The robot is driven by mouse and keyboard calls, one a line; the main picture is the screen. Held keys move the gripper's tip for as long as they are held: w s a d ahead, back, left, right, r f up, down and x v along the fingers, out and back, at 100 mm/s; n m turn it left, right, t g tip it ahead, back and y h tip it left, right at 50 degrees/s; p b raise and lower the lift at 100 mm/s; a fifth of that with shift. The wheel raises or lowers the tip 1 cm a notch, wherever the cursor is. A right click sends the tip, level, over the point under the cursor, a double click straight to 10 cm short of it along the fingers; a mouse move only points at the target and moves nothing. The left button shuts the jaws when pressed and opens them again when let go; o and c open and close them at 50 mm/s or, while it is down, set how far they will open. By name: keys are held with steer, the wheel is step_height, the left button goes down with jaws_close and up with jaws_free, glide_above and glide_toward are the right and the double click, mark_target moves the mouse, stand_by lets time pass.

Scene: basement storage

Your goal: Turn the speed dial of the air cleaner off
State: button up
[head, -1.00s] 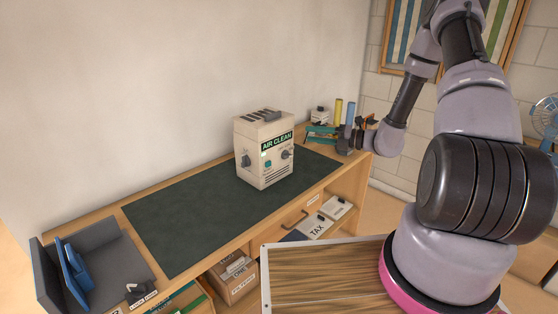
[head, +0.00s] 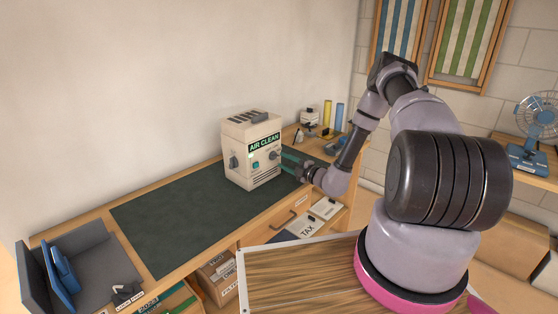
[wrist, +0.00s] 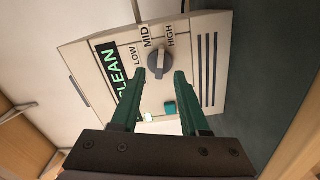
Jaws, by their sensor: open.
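The cream air cleaner (head: 238,135) stands on the dark mat, its AIR CLEAN label facing right. Its grey speed dial (wrist: 159,62) shows in the wrist view, with LOW, MID and HIGH printed around it. The dial's ridge runs roughly up and down in that view; I cannot tell its exact setting. No OFF mark is visible. My gripper (wrist: 160,76) is open, its green fingertips at either side of the dial's lower part; contact is unclear. In the head view, my gripper (head: 285,160) is close to the front panel.
A teal button (wrist: 170,108) and a lit indicator (wrist: 148,118) show between the fingers. Another knob (head: 233,162) is on the cleaner's left face. The mat (head: 170,220) between is clear. A fan (head: 536,118) stands at right.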

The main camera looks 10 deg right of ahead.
mark_target(274, 156)
steer(key=shift+x, duration=1.55)
steer(key=shift+c, duration=0.3)
jaws_close()
steer(key=shift+n, duration=0.3)
steer(key=n, duration=2.6)
steer(key=shift+f, duration=0.1)
steer(key=shift+n, duration=0.3)
